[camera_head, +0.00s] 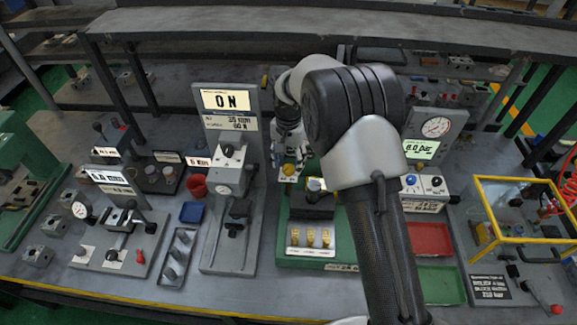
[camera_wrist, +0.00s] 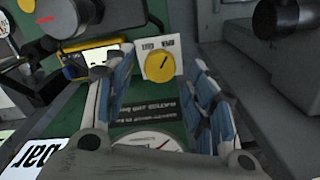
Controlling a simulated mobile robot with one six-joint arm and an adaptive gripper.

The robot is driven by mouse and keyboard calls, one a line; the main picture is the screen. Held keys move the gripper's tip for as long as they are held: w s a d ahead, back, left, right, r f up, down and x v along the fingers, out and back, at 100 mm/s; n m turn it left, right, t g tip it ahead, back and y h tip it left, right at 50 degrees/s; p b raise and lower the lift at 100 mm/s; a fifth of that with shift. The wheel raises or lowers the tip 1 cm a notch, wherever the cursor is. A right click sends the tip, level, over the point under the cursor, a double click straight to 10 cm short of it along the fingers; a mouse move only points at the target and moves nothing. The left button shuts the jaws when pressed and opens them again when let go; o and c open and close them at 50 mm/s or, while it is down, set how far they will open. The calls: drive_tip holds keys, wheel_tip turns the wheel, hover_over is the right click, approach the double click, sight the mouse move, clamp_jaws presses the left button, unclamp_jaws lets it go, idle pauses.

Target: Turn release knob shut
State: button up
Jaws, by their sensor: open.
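My gripper (camera_wrist: 161,62) is open, with one finger left and one right of the knob in the picture. In the head view my gripper (camera_head: 291,152) hangs just above the knob, partly hidden by my arm. I cannot tell whether the fingertips touch it.
A gauge (camera_wrist: 148,142) lies near the gripper base in the wrist view. A yellow-framed display (camera_wrist: 88,62) stands left of the knob, and a dark cylinder (camera_wrist: 276,15) at upper right.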

drive_tip(key=shift+f, duration=0.85)
drive_tip(key=c, duration=1.1)
drive_tip(key=shift+o, duration=0.2)
drive_tip(key=shift+n, duration=0.3)
drive_tip(key=n+p, duration=0.1)
drive_tip(key=n, duration=0.1)
drive_tip(key=shift+n, duration=0.4)
drive_tip(key=n, duration=0.3)
drive_tip(key=shift+n+p, duration=0.3)
drive_tip(key=n, duration=0.6)
drive_tip(key=shift+n+p, duration=0.3)
drive_tip(key=shift+p, duration=0.1)
drive_tip(key=shift+n, duration=0.3)
